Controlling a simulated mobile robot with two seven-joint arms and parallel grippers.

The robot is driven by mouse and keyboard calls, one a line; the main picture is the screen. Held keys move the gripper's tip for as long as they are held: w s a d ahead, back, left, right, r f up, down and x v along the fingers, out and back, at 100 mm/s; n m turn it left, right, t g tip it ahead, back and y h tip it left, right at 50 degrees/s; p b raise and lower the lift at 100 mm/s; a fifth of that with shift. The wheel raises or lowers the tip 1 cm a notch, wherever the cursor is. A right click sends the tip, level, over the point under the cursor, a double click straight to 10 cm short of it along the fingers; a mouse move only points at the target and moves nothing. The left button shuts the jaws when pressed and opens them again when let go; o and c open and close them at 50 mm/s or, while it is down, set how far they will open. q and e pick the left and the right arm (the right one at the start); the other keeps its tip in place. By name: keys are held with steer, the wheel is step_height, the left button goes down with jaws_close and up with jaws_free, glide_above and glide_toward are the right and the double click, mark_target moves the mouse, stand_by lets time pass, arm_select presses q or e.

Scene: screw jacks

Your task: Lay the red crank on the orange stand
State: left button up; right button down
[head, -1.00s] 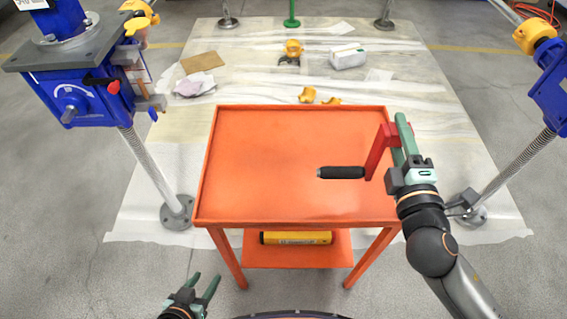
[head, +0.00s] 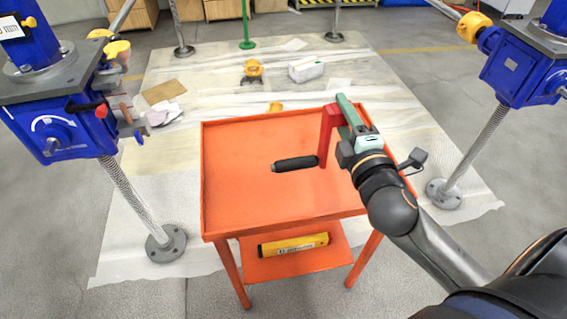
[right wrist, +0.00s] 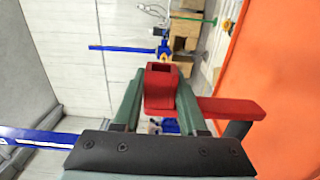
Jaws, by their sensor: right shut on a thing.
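The red crank (head: 327,135) has a red arm and a black handle (head: 296,163). My right gripper (head: 348,112) is shut on the crank's red end and holds it over the right part of the orange stand (head: 240,190). In the right wrist view, the square-holed red end (right wrist: 160,85) sits between the green fingers (right wrist: 155,95), and the stand's orange surface (right wrist: 285,80) is at the right. The stand's top is bare under the crank. Whether the crank touches it is hard to tell. My left gripper is outside the head view.
A yellow case (head: 293,245) lies on the stand's lower shelf. Blue screw jacks stand at the left (head: 68,125) and right (head: 525,60). A white box (head: 306,68), a brown board (head: 164,91) and yellow pieces lie on the sheet behind the stand.

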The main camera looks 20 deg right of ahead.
steer(key=shift+w+a+r, duration=0.1)
steer(key=shift+r, duration=0.05)
steer(key=shift+w, duration=0.35)
arm_select(q)
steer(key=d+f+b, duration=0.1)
steer(key=b, duration=0.1)
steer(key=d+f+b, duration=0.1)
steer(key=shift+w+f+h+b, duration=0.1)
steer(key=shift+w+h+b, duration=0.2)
steer(key=shift+b, duration=0.1)
arm_select(e)
steer(key=w+d+f, duration=0.4)
steer(key=w+f, duration=0.8)
steer(key=f, duration=0.1)
steer(key=shift+w+d, duration=0.2)
